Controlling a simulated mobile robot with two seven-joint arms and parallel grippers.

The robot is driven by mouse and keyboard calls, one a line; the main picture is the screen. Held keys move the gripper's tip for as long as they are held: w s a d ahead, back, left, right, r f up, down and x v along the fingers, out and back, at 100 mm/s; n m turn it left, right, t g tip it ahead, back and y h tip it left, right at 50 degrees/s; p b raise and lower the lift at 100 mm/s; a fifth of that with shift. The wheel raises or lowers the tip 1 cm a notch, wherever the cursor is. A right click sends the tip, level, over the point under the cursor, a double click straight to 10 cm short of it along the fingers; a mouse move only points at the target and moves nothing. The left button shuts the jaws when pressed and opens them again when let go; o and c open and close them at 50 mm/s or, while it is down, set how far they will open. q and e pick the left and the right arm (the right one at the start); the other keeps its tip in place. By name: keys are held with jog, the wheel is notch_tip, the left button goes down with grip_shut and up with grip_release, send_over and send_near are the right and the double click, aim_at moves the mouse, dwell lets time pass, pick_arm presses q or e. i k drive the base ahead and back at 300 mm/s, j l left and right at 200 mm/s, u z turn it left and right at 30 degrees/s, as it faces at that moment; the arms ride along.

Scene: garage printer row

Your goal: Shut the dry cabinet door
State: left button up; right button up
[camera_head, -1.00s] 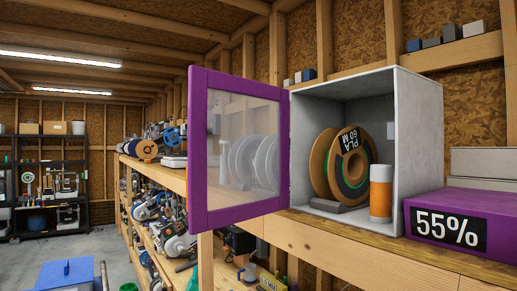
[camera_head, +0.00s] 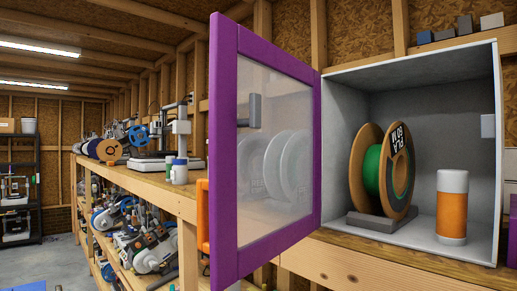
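The dry cabinet (camera_head: 421,66) is a white box on a wooden shelf, open at the front. Its door (camera_head: 223,150), a purple frame with a clear pane, hangs from the cabinet's left side and stands wide open toward me. A dark grey handle (camera_head: 255,111) shows on the door. Inside the cabinet are a spool labelled PLA 60 M (camera_head: 376,172) on a grey base and an orange and white canister (camera_head: 452,208). White spools (camera_head: 285,165) show through the pane. Neither of my grippers is in view.
The wooden shelf edge (camera_head: 350,268) runs below the cabinet. To the left, a long workbench (camera_head: 150,186) holds spools and a printer, with more gear beneath. A dark rack (camera_head: 20,185) stands at the far left.

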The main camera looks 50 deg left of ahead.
aim_at(216, 195)
jog(key=j, duration=1.65)
